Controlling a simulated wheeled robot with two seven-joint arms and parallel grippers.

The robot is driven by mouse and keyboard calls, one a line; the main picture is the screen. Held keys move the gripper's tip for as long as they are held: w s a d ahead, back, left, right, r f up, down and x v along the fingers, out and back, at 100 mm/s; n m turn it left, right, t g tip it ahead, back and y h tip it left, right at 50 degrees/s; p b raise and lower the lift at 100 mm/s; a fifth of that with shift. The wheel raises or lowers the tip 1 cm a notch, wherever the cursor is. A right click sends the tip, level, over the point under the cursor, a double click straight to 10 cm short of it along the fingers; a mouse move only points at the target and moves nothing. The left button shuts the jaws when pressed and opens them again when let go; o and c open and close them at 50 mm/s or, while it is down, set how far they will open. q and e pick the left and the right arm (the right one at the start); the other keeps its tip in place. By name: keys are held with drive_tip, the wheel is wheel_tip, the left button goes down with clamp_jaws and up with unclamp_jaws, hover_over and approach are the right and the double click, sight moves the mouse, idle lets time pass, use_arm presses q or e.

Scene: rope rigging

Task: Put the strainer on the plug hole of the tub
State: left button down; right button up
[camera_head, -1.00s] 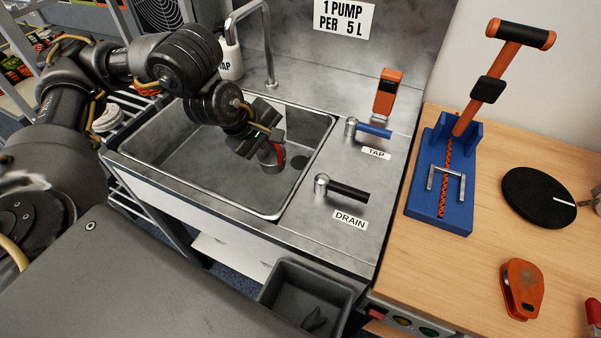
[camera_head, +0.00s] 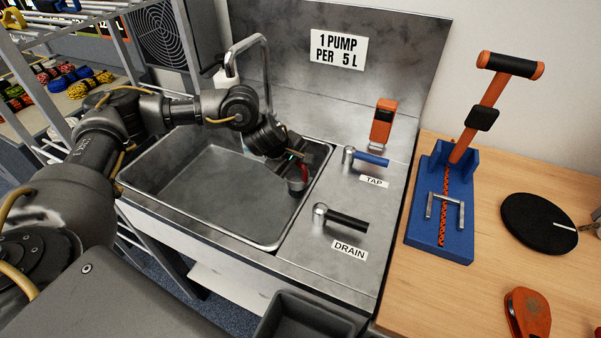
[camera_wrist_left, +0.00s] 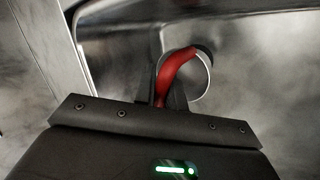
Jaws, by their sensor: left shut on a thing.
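The strainer (camera_head: 297,184) is a small grey round piece with a red handle. My left gripper (camera_head: 292,170) is shut on the red handle and holds the strainer by the right end of the tub. The wrist view shows the red handle (camera_wrist_left: 175,73) between the two fingers, with the strainer's pale round rim (camera_wrist_left: 203,72) just right of it. The steel tub (camera_head: 215,190) looks empty otherwise. The plug hole is hidden behind my gripper and the strainer. I cannot tell whether the strainer touches the tub floor. My right gripper is out of view.
A tall faucet (camera_head: 266,75) stands behind the tub. The blue tap lever (camera_head: 371,159) and black drain lever (camera_head: 346,220) are right of it. An orange dispenser (camera_head: 383,122) is at the back. A blue-based orange lever device (camera_head: 440,215) stands on the wooden bench (camera_head: 395,290).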

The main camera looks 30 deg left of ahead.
sight(300, 179)
use_arm(q)
drive_tip(key=shift+w+f, duration=0.15)
drive_tip(key=shift+f, duration=0.05)
wheel_tip(300, 179, down, 3)
drive_tip(key=shift+w+p, duration=0.15)
drive_tip(key=shift+p, duration=0.2)
drive_tip(key=shift+f, duration=0.2)
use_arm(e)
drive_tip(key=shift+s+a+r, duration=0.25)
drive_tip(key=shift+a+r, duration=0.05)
use_arm(q)
drive_tip(key=shift+f, duration=0.1)
drive_tip(key=c, duration=1.5)
unclamp_jaws()
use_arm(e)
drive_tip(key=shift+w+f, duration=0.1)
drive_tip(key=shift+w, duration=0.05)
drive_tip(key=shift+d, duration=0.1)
